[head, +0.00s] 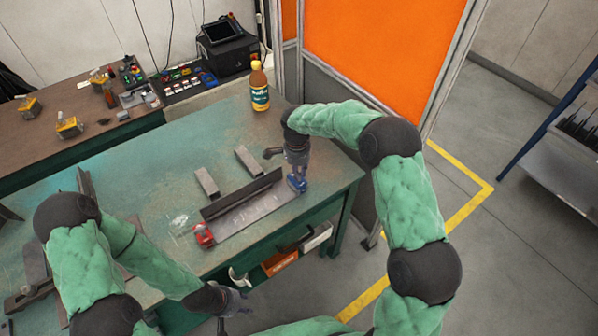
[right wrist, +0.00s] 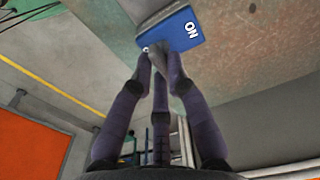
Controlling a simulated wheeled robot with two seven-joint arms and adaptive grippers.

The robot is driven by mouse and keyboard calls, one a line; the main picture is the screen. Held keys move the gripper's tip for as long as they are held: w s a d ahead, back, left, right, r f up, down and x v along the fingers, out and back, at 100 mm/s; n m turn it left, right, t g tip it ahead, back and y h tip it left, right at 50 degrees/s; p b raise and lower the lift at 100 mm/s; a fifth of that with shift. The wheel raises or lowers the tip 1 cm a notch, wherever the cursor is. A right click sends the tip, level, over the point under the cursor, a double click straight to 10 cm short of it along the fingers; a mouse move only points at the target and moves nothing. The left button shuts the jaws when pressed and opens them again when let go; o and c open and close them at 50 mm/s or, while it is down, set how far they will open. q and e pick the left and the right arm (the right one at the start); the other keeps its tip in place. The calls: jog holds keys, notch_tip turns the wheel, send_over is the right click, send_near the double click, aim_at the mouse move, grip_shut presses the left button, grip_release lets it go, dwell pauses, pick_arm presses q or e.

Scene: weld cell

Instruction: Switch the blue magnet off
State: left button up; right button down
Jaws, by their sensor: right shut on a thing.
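The blue magnet (head: 297,183) stands at the right end of a flat steel plate (head: 250,212) on the green table. In the right wrist view the blue magnet (right wrist: 175,31) shows a white "ON" label, upside down. My right gripper (right wrist: 158,58) reaches down to it from above, its fingers closed together at the magnet's edge on a small part that they mostly hide. In the head view my right gripper (head: 297,172) covers part of the magnet. A red magnet (head: 203,235) sits at the plate's left end. My left gripper (head: 233,299) hangs low before the table; its fingers are too small to judge.
A dark angle bar (head: 240,194) stands along the plate. Two short steel pieces (head: 207,182) (head: 248,161) lie behind it. A bottle (head: 259,87) stands at the table's back edge. An orange screen (head: 385,50) rises behind. Bins (head: 280,262) sit on a shelf below.

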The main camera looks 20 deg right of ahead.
dwell(0.4)
jog(key=c, duration=1.2)
grip_release()
notch_tip(320, 180, up, 12)
jog(key=shift+a, duration=0.25)
